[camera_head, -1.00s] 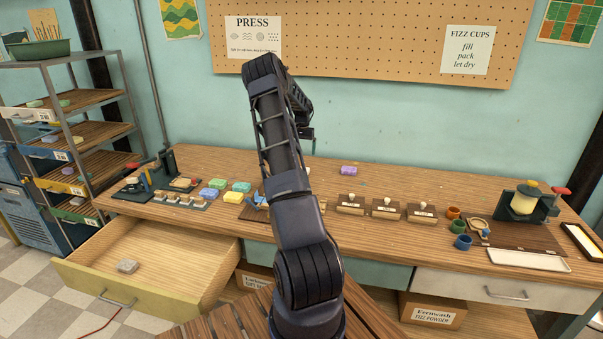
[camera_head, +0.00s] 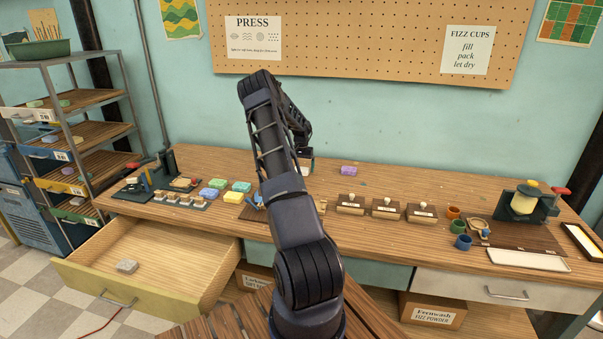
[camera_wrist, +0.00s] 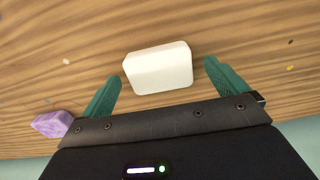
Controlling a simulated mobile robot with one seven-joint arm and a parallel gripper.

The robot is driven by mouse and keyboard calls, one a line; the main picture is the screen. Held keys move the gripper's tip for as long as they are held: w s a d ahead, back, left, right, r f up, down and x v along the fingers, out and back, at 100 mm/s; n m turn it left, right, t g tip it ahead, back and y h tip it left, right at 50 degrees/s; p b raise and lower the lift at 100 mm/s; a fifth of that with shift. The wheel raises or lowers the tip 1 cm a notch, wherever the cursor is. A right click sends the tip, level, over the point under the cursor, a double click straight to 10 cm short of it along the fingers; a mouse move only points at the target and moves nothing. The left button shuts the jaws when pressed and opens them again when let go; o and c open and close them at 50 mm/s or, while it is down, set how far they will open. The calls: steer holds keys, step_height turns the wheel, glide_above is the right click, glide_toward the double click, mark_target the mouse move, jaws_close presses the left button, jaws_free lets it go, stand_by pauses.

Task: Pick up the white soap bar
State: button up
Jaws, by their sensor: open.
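The white soap bar (camera_wrist: 157,68) lies on the wooden bench top in the upper middle of the wrist view. My gripper (camera_wrist: 163,72) is open, with one green finger to each side of the bar. Gaps show between both fingers and the bar, and nothing is held. How high the fingertips are above the bench is hard to tell. In the head view my arm hides most of the gripper and the area around the bar.
A purple soap bar (camera_head: 349,170) lies close by; it also shows in the wrist view (camera_wrist: 52,124). Wooden stamps (camera_head: 387,208) stand nearer the front edge. Coloured soaps (camera_head: 213,194) lie left of my arm. An open drawer (camera_head: 150,262) juts out at front left.

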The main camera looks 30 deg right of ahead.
steer(key=shift+f, duration=0.5)
steer(key=c, duration=1.1)
steer(key=shift+r, duration=0.1)
